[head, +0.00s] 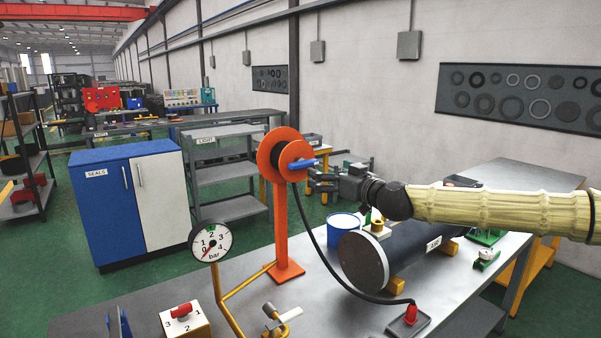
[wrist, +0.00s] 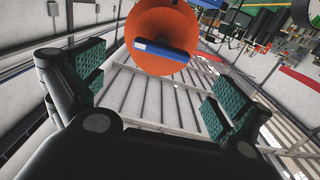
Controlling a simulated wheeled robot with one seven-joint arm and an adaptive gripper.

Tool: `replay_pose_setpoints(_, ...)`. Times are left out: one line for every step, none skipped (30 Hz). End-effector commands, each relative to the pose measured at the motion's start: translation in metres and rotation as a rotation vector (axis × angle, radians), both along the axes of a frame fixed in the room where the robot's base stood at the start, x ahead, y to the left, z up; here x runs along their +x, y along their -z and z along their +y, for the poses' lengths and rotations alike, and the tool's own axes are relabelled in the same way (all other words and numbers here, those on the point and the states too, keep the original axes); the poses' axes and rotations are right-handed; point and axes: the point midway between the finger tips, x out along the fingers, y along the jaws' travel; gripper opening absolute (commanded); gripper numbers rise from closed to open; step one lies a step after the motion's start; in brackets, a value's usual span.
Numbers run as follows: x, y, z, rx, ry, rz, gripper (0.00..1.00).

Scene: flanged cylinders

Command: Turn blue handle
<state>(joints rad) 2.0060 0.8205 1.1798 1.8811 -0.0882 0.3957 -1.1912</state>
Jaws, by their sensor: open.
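The blue handle (head: 302,163) is a short bar on the face of an orange reel (head: 270,152), which stands on an orange post on the metal table. In the wrist view the handle (wrist: 161,50) lies across the orange disc (wrist: 147,18), tilted slightly down to the right. My gripper (head: 312,181) is at the right of the reel in the head view, close to the handle. In the wrist view my gripper (wrist: 152,88) is open, with green-padded fingers apart and nothing between them. The handle is ahead of the fingers, with a gap visible.
A black hose runs from the reel to a red fitting (head: 410,314). A dark flanged cylinder (head: 362,262) lies on the table (head: 330,318) below my arm, beside a blue tub (head: 343,224). A pressure gauge (head: 210,241) and a numbered switch box (head: 184,321) stand front left.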

Motion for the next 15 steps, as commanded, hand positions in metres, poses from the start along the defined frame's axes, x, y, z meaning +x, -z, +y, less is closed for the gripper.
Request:
replay_pose_setpoints(0.001,0.002,0.001,0.0,-0.002,-0.004,1.0)
replay_pose_setpoints(0.001,0.002,0.003,0.001,-0.003,-0.004,1.0)
replay_pose_setpoints(0.002,0.001,0.005,0.0,-0.005,-0.005,1.0)
replay_pose_setpoints(0.003,0.001,0.008,0.0,-0.007,-0.005,1.0)
replay_pose_setpoints(0.005,0.0,0.011,0.0,-0.009,-0.005,1.0)
replay_pose_setpoints(0.007,0.0,0.015,-0.001,-0.012,-0.006,1.0)
replay_pose_setpoints(0.009,-0.001,0.017,-0.001,-0.014,-0.006,1.0)
replay_pose_setpoints(0.011,-0.001,0.021,-0.001,-0.015,-0.006,1.0)
replay_pose_setpoints(0.015,0.0,0.025,-0.001,-0.018,-0.004,1.0)
replay_pose_setpoints(0.017,-0.001,0.028,-0.001,-0.019,-0.004,1.0)
replay_pose_setpoints(0.02,-0.001,0.031,-0.001,-0.019,-0.004,1.0)
replay_pose_setpoints(0.024,0.0,0.034,0.0,-0.02,-0.002,1.0)
replay_pose_setpoints(0.027,0.0,0.036,0.0,-0.02,-0.002,1.0)
replay_pose_setpoints(0.031,-0.001,0.039,0.001,-0.02,-0.003,1.0)
replay_pose_setpoints(0.035,-0.001,0.042,0.0,-0.02,-0.003,1.0)
